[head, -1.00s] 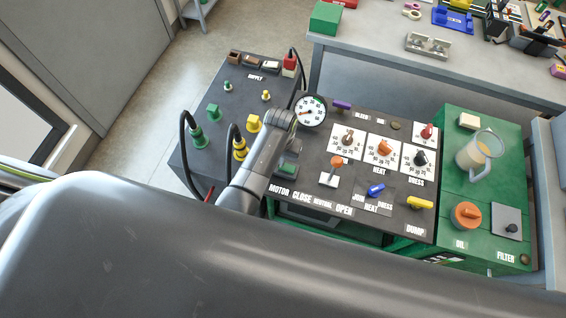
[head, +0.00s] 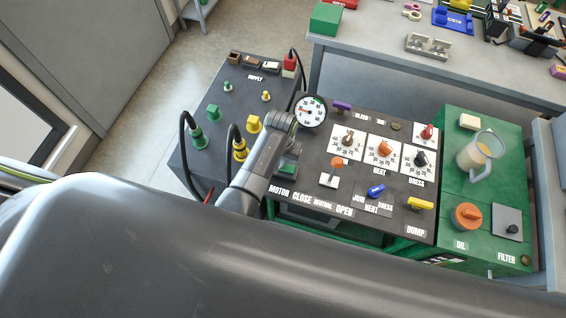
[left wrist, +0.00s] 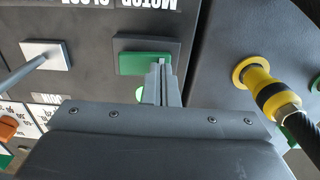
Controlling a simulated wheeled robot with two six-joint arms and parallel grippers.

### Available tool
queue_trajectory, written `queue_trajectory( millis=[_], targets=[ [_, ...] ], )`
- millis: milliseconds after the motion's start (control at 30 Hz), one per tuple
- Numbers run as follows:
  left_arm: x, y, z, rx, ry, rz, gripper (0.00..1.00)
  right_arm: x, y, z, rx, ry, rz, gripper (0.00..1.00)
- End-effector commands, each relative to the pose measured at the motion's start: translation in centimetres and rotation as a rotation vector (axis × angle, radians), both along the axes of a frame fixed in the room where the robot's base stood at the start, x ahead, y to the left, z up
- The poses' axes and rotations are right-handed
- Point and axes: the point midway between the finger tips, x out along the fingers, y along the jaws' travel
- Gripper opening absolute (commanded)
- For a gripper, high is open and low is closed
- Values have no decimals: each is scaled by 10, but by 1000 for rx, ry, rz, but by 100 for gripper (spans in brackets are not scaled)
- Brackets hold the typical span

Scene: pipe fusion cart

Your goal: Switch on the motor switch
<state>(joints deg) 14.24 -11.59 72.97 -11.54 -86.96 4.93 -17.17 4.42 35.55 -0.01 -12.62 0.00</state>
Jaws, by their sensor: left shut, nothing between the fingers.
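The motor switch is a green rocker in a dark frame on the black panel, just above the MOTOR label. It shows in the head view (head: 288,168), partly beside my left arm, and in the left wrist view (left wrist: 143,63). My left gripper (left wrist: 162,68) is shut and empty. In the left wrist view its fingertips overlap the right end of the green rocker; whether they touch it I cannot tell. A lit green patch shows just below the rocker's frame, partly behind the fingers. In the head view my left wrist hides the fingers. My right gripper is not in view.
A lever with an orange knob (head: 337,162) stands right of the switch. A gauge (head: 311,111) sits close behind my wrist. The supply box with a yellow cable plug (head: 239,150) is to the left. Dials and the green oil unit (head: 467,216) are farther right.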

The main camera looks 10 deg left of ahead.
Motion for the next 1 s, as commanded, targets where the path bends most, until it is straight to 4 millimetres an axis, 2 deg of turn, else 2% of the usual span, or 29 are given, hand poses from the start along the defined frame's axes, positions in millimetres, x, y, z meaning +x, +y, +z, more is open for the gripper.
queue_trajectory(
  millis=[33, 267, 300, 800, 1000],
  targets=[
    [0, 0, 9, 0, 0, 0, 0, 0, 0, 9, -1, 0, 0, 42],
    [0, 0, 25, 0, 0, 0, 0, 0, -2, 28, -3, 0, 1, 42],
    [1, 0, 25, 0, -2, 1, 0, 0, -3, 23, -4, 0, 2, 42],
    [0, 0, 63, 0, -2, 0, 0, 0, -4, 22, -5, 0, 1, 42],
    [0, -1, 67, -3, 0, -1, 0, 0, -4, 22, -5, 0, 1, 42]
  ],
)
